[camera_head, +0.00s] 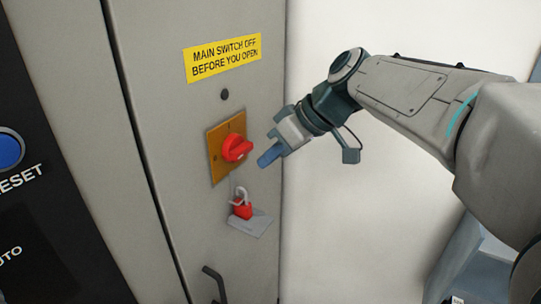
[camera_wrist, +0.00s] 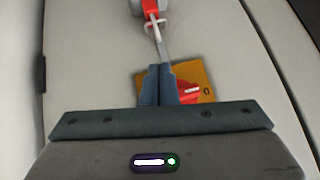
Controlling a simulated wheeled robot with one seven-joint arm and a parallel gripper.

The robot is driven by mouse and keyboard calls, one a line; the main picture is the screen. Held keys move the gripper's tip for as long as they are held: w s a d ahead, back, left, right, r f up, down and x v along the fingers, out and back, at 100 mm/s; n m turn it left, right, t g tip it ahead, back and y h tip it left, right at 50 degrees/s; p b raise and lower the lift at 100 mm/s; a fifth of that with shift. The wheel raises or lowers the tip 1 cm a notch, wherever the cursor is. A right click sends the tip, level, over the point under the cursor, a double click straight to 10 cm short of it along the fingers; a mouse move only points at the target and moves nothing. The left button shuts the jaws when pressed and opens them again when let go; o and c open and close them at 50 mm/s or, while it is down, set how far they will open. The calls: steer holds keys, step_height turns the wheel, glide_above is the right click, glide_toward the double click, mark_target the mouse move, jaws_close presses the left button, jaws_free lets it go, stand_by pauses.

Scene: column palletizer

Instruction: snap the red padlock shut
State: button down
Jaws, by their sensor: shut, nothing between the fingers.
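The red padlock (camera_head: 242,211) hangs below the switch on the grey cabinet door, with its pale shackle (camera_head: 238,194) standing above the body. The frames are too small to tell whether the shackle is seated in the body. In the wrist view the padlock (camera_wrist: 150,7) is at the top edge, partly cut off, with a thin grey strip between it and the fingers. My gripper (camera_head: 264,160) is shut and empty, to the upper right of the padlock and apart from it. Its closed fingers (camera_wrist: 159,68) show in front of the switch plate in the wrist view.
The red switch knob (camera_head: 236,149) on its orange plate (camera_head: 216,163) is just left of my fingers. A grey ledge or plate (camera_head: 250,224) is under the padlock. A dark door handle (camera_head: 215,283) is lower down. A yellow warning label (camera_head: 222,57) is above. White wall lies to the right.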

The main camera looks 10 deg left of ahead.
glide_above(251, 204)
step_height(251, 204, down, 6)
steer(key=shift+a+r+p, duration=0.1)
steer(key=shift+r+p, duration=0.1)
steer(key=shift+p, duration=0.2)
steer(key=shift+f, duration=0.1)
step_height(251, 204, down, 2)
steer(key=b, duration=0.3)
steer(key=shift+f, duration=0.2)
steer(key=shift+r, duration=0.15)
steer(key=shift+d+r, duration=0.2)
steer(key=shift+r, duration=0.05)
steer(key=p+v, duration=0.2)
steer(key=v, duration=0.7)
steer(key=shift+d+r+p, duration=0.15)
steer(key=shift+r+p, duration=0.05)
steer(key=shift+p, duration=0.1)
steer(key=shift+f, duration=0.1)
